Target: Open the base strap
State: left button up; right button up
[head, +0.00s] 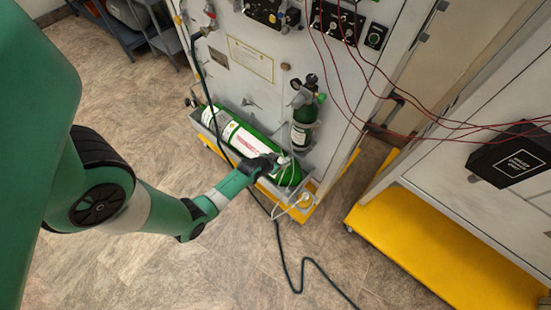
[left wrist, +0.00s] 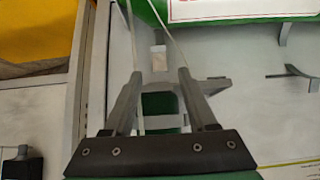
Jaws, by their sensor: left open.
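A large green cylinder (head: 262,141) with a white label lies in a grey tray at the foot of the trainer panel. The cylinder also shows at the top of the left wrist view (left wrist: 275,8). My left gripper (head: 272,160) is at the right end of this cylinder. In the left wrist view my left gripper (left wrist: 160,74) is open, its two fingers apart. A small pale tab (left wrist: 159,58) and a grey bracket show between and beyond the fingers. Thin pale lines run up past them; I cannot tell whether these are the base strap. No right gripper is in view.
A small upright green cylinder (head: 303,127) with a gauge is mounted on the panel beside my gripper. A dark cable (head: 300,270) lies on the floor. Red wires hang across to a second cabinet with a yellow base (head: 440,255). The floor at lower left is clear.

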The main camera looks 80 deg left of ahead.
pick_arm(q)
jog(key=p+v, duration=0.2)
jog(key=v, duration=0.5)
jog(key=shift+s+r, duration=0.15)
jog(key=shift+r, duration=0.05)
pick_arm(e)
notch_tip(320, 180, up, 4)
jog(key=shift+f, duration=0.25)
pick_arm(q)
jog(key=shift+d, duration=0.15)
